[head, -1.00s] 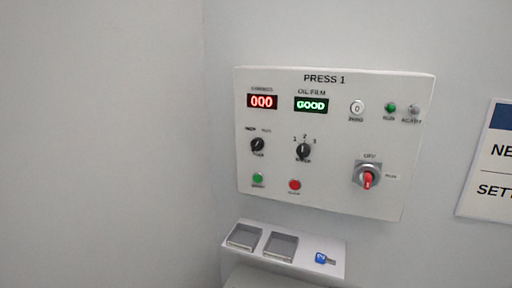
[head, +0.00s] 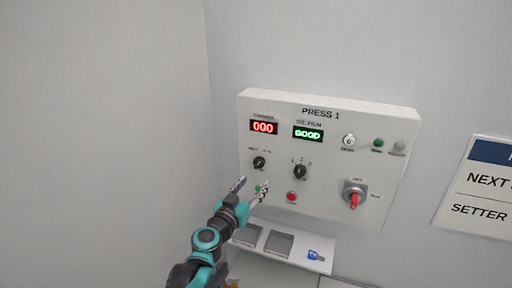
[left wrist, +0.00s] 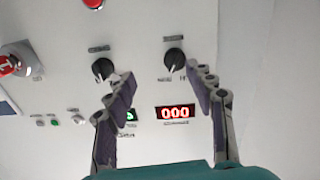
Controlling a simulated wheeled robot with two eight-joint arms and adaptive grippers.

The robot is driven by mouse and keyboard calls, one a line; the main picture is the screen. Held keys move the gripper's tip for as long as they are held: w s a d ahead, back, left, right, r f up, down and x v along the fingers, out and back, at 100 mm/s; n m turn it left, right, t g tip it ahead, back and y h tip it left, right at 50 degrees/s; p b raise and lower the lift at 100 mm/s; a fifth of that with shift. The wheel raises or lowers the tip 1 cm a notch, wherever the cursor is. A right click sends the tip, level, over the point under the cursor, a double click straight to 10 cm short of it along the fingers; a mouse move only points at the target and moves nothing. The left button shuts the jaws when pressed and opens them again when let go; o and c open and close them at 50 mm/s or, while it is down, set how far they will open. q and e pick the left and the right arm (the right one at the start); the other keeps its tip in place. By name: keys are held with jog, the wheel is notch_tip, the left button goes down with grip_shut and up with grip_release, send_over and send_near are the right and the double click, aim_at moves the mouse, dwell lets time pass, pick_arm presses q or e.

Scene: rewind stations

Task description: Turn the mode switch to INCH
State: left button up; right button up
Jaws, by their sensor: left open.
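The mode switch is taken to be the left black knob (head: 259,162) on the PRESS 1 panel (head: 325,190); its labels are too small to read surely. In the left wrist view, where the panel appears upside down, this knob (left wrist: 174,60) shows ahead between the fingers, nearer the right one. Its white mark points down and slightly left there. My left gripper (head: 251,187) is open and empty, just below the knob in the head view; its fingers also show in the left wrist view (left wrist: 160,78). No contact with the knob is visible. My right gripper is not in view.
A second black knob (head: 300,172), a green button (head: 262,188) partly behind the fingers, a red button (head: 292,197) and a red-handled rotary switch (head: 354,196) are nearby. A ledge (head: 318,266) with trays and a blue-tagged key (head: 315,255) sits below.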

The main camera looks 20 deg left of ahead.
aim_at(257, 166)
pick_arm(q)
jog(key=shift+n+y, duration=0.3)
jog(key=shift+y, duration=0.2)
jog(key=w, duration=0.2)
jog(key=w+a, duration=0.1)
jog(key=w, duration=0.2)
jog(key=w+a+r, duration=0.1)
jog(key=w, duration=0.2)
jog(key=shift+w+r, duration=0.1)
jog(key=shift+w, duration=0.15)
jog(key=c, duration=1.2)
